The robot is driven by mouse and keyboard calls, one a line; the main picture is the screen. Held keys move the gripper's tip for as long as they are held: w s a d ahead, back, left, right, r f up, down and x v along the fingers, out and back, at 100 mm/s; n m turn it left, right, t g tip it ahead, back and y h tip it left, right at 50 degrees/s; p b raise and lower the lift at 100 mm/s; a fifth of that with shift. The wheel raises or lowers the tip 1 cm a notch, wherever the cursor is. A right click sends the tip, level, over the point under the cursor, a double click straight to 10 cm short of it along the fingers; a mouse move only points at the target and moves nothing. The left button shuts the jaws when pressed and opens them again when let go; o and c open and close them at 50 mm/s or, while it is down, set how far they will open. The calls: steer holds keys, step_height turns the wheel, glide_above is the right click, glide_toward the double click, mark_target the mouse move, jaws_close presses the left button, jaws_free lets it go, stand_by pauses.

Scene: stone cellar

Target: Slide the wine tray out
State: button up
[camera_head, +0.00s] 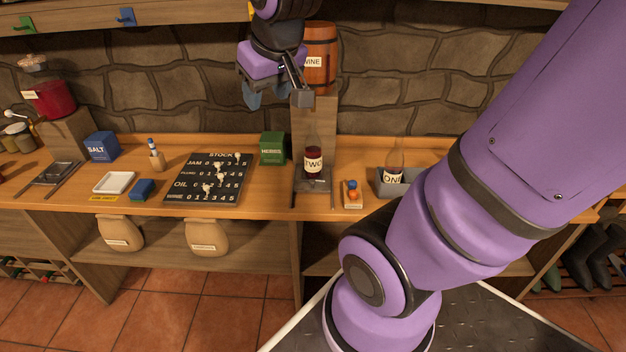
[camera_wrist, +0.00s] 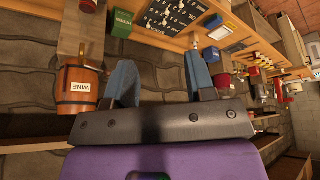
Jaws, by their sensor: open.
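A small dark tray (camera_head: 319,184) lies on the counter between thin rails, below the wooden barrel labelled WINE (camera_head: 321,55). A dark bottle labelled TWO (camera_head: 313,166) stands upright on the tray. My gripper (camera_head: 277,100) is open and empty, high above the counter, left of the barrel and well apart from the tray. In the wrist view its two blue fingers (camera_wrist: 161,78) are spread with nothing between them, and the barrel (camera_wrist: 82,87) shows at the left. The tray is not clear in the wrist view.
A green box (camera_head: 273,148) stands left of the bottle, beside the STOCK board (camera_head: 208,178). A small block with coloured balls (camera_head: 352,194) sits near the counter's front edge.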

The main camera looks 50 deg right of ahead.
steer(key=w+d+f+m, duration=0.1)
steer(key=w+d+f, duration=0.4)
steer(key=w, duration=0.1)
steer(key=m+g+h, duration=0.1)
steer(key=m, duration=0.2)
glide_above(313, 181)
steer(key=s+a, duration=0.2)
steer(key=s, duration=0.2)
step_height(313, 181, down, 27)
steer(key=shift+x, duration=5.4)
jaws_close()
